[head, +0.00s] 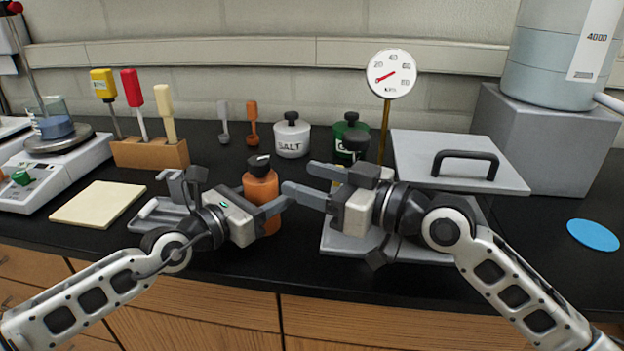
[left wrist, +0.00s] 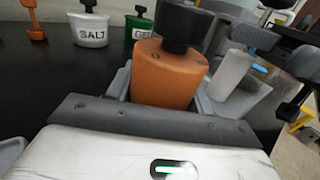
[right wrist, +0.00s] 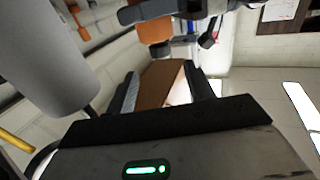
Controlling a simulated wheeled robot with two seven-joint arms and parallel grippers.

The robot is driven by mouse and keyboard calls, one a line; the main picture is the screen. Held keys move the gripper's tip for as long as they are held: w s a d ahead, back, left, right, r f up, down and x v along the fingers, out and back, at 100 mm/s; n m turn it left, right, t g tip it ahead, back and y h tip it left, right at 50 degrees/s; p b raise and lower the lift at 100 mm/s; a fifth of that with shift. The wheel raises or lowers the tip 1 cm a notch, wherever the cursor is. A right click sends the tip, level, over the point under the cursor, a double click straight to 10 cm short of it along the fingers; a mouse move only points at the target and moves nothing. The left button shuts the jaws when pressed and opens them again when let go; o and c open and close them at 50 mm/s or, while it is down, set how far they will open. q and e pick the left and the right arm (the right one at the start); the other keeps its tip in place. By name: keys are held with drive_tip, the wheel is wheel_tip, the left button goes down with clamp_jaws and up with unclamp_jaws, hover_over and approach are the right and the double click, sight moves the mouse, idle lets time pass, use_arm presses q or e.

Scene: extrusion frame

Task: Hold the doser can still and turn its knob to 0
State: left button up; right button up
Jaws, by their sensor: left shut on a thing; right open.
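The doser can (head: 260,190) is an orange can standing on the black bench, with a black knob (head: 259,163) on top. My left gripper (head: 272,210) is shut on the can's body. In the left wrist view its fingers flank the orange can (left wrist: 170,75), and the black knob (left wrist: 185,25) shows above. No number or mark on the knob can be read. My right gripper (head: 303,180) is open, just right of the can and apart from the knob, its fingers pointing left. The right wrist view shows nothing between its fingers up close.
A salt pot (head: 292,140) and a green pot (head: 350,126) stand behind. A dial gauge (head: 391,74) on a post and a grey box lid with a handle (head: 465,160) are at right.

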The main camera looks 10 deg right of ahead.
sight(262, 168)
drive_tip(key=s+a+f+h, duration=0.1)
drive_tip(key=a+f+h, duration=0.1)
drive_tip(key=a, duration=0.1)
drive_tip(key=s+a+f+h, duration=0.1)
drive_tip(key=shift+s+a+f+m+h, duration=0.3)
drive_tip(key=shift+s+a+f+m, duration=0.05)
drive_tip(key=shift+f+m, duration=0.05)
drive_tip(key=shift+s+m+t+h, duration=0.15)
drive_tip(key=shift+m+t+h, duration=0.15)
drive_tip(key=shift+m+h, duration=0.15)
drive_tip(key=shift+s+r+m+t+h, duration=0.15)
drive_tip(key=shift+r+m+t+h, duration=0.15)
drive_tip(key=shift+m+t+h, duration=0.25)
drive_tip(key=w+a+r+m+t, duration=0.1)
drive_tip(key=w, duration=0.2)
drive_tip(key=w+a+r+m+t+h, duration=0.1)
drive_tip(key=w, duration=0.2)
drive_tip(key=w+a+r+m+t+h, duration=0.1)
drive_tip(key=w, duration=0.2)
drive_tip(key=shift+w+a+r+t, duration=0.1)
drive_tip(key=shift+w+r+t, duration=0.15)
drive_tip(key=shift+w+t, duration=0.15)
